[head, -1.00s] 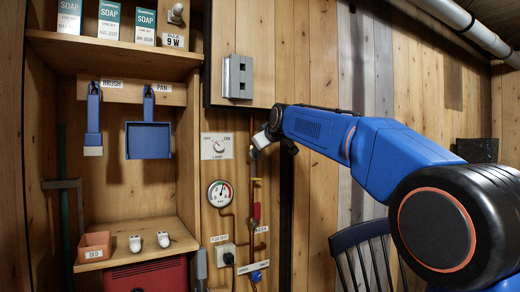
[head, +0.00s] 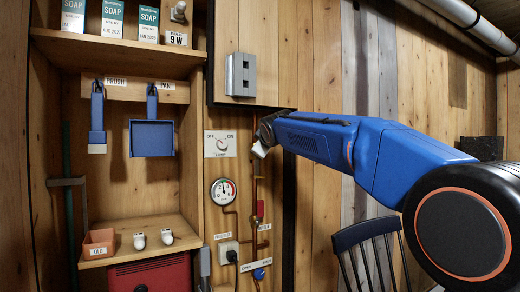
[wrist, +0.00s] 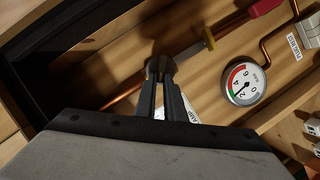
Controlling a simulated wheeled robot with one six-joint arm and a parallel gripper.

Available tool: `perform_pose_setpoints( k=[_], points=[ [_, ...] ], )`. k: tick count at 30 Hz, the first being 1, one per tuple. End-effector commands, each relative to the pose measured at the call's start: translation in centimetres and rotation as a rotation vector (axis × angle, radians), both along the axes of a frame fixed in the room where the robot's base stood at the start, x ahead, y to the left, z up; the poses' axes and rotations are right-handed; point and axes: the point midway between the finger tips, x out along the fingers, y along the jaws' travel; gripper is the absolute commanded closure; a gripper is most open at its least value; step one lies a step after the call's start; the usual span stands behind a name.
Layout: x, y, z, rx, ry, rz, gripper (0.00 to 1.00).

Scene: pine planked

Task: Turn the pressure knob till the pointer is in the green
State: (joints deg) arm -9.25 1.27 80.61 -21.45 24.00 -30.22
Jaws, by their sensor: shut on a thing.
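The pressure gauge (head: 222,191) is a round white dial on the plank wall, with red and green on its scale. It also shows in the wrist view (wrist: 243,83), tilted; its dark pointer is too small to place surely against the green. My gripper (wrist: 160,72) is shut on a dark round knob (wrist: 159,64) by the copper pipe, above the gauge in the head view. In the head view my gripper (head: 260,148) hides the knob there.
The lamp switch plate (head: 220,144) is left of my gripper. The copper pipe (head: 254,190) with a red handle (head: 260,208) runs below. A shelf unit (head: 120,52) stands left, and a dark chair (head: 366,238) is lower right.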

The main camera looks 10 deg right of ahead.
Motion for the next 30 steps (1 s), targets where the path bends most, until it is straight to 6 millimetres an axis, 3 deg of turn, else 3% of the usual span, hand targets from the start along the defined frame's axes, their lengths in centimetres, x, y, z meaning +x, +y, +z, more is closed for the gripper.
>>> perform_pose_setpoints(
  k=[6, 9, 20, 25, 30],
  points=[
    [0.0, 0.0, -0.1, 0.001, 0.003, -0.001, 1.0],
    [0.0, 0.0, -0.1, 0.001, 0.003, -0.001, 0.72],
    [-0.2, 0.0, 0.0, 0.001, 0.001, 0.0, 0.72],
    [-1.8, 0.0, 0.5, 0.001, -0.001, 0.001, 0.72],
    [-4.8, 0.0, 1.3, 0.001, -0.001, 0.001, 0.72]
  ],
)
